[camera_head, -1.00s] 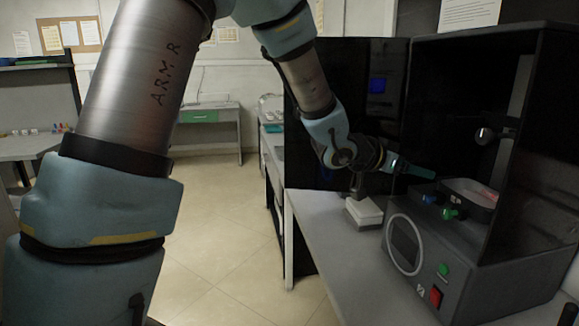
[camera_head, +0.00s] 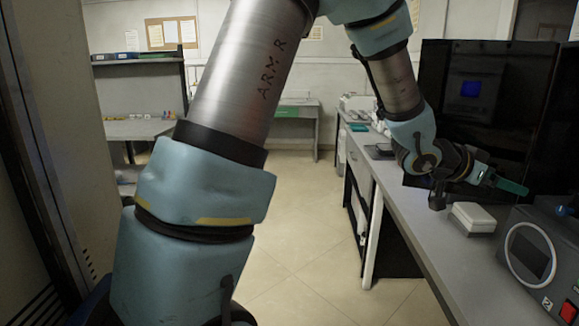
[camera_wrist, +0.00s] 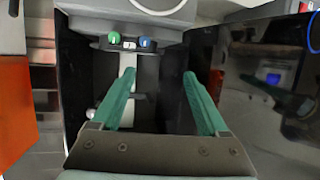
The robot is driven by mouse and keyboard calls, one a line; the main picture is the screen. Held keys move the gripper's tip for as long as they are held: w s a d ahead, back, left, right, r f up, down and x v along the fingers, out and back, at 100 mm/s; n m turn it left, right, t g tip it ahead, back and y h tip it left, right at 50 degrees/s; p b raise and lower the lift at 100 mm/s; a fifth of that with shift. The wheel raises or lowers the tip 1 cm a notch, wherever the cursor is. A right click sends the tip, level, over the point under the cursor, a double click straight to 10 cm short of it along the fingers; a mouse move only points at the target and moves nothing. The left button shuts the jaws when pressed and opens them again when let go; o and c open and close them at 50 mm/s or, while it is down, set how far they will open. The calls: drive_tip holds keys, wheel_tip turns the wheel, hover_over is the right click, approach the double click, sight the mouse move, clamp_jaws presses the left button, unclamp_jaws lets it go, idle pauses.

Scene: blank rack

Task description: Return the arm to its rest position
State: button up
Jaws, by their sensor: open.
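My arm, silver and light blue with "ARM R" on it, crosses the middle of the head view and reaches to the right, over the bench. My gripper (camera_head: 502,183) has teal fingers and hangs in the air before a black panel. In the wrist view my gripper (camera_wrist: 157,92) shows two green fingers spread apart with nothing between them. The dark machine (camera_head: 540,250) stands below and to the right of the gripper in the head view. Its green knob (camera_wrist: 114,38) and blue knob (camera_wrist: 146,43) show beyond the fingertips in the wrist view.
A white box (camera_head: 474,218) sits on the grey bench (camera_head: 400,190) just below my gripper. A black panel (camera_head: 475,120) stands behind it. A tall grey cabinet (camera_head: 45,150) is close on the left. The tiled floor (camera_head: 310,220) between is clear.

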drive_tip(key=w+a+f+n+t+y, duration=0.2)
drive_tip(key=w+a+f+n+y, duration=0.15)
drive_tip(key=a, duration=0.65)
drive_tip(key=w+a+f+n+t+y, duration=0.1)
drive_tip(key=w+a+f+n+y, duration=0.2)
drive_tip(key=a, duration=0.7)
drive_tip(key=w+a+f+n+t+y, duration=0.1)
drive_tip(key=w+a+n+t+y, duration=0.3)
drive_tip(key=a, duration=0.6)
drive_tip(key=s+a+f+n+g+y, duration=0.1)
drive_tip(key=s+a, duration=0.4)
drive_tip(key=a, duration=0.5)
drive_tip(key=s+a+f+n+g+y, duration=0.2)
drive_tip(key=s+a+g, duration=0.4)
drive_tip(key=a, duration=0.3)
drive_tip(key=shift+s+a+f+n+g, duration=0.25)
drive_tip(key=shift+a+f+n+g, duration=0.1)
drive_tip(key=shift+f+n, duration=0.4)
